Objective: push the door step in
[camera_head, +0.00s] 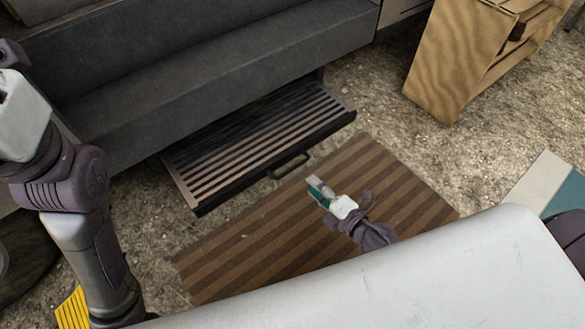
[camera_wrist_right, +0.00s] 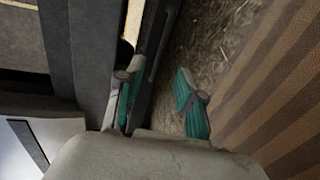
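The door step (camera_head: 262,135) is a slatted grey tray pulled out from under the van's dark sill, with a dark front edge and a bar handle (camera_head: 288,166). My right gripper (camera_head: 316,188) is just in front of the step, near the handle, above the striped mat. In the right wrist view, its two green-padded fingers (camera_wrist_right: 158,72) are apart with nothing held between them. A dark edge of the step (camera_wrist_right: 150,75) runs beside the left finger; I cannot tell whether they touch. My left arm shows at the left, but its gripper is not seen.
A brown striped mat (camera_head: 320,225) lies on gravelly ground before the step. A wooden crate-like piece (camera_head: 455,60) stands at the upper right. A yellow ribbed object (camera_head: 73,310) is at the lower left. Open ground lies right of the step.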

